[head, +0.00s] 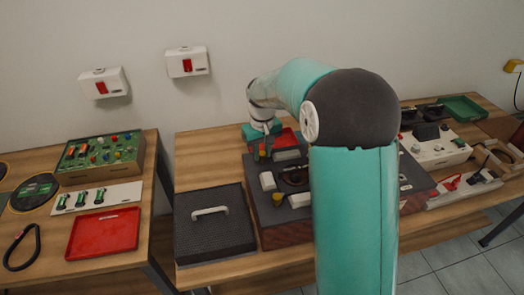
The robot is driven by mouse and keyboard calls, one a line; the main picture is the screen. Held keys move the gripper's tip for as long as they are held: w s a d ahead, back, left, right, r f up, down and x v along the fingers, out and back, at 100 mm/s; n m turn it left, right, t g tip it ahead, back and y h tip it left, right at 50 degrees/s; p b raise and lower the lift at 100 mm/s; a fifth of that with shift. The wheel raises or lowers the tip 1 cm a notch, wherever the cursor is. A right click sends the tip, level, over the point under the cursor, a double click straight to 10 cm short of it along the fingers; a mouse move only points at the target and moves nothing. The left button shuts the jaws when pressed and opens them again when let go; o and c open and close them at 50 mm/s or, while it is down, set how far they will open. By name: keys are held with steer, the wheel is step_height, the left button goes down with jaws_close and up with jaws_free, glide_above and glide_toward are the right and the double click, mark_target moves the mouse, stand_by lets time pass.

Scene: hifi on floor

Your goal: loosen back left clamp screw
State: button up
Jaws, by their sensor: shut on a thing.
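A dark grey hi-fi unit (268,212) lies on the middle wooden table, with white blocks and dark round parts on top. My arm comes down over its back left corner, and my gripper (264,146) is there, small in the head view. It is shut on the back left clamp screw, which is mostly hidden by the fingers. My upper arm covers the middle and part of the right side of the unit.
A black ridged cover (214,240) with a white handle lies left of the unit. A red tray (104,233) and a green board (99,153) are on the left table. A green tray (462,108) and a white box (436,147) stand on the right. The wall is behind.

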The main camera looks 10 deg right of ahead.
mark_target(262, 153)
steer(key=shift+n, duration=0.6)
steer(key=o, duration=1)
step_height(262, 153, up, 14)
steer(key=shift+f, duration=0.1)
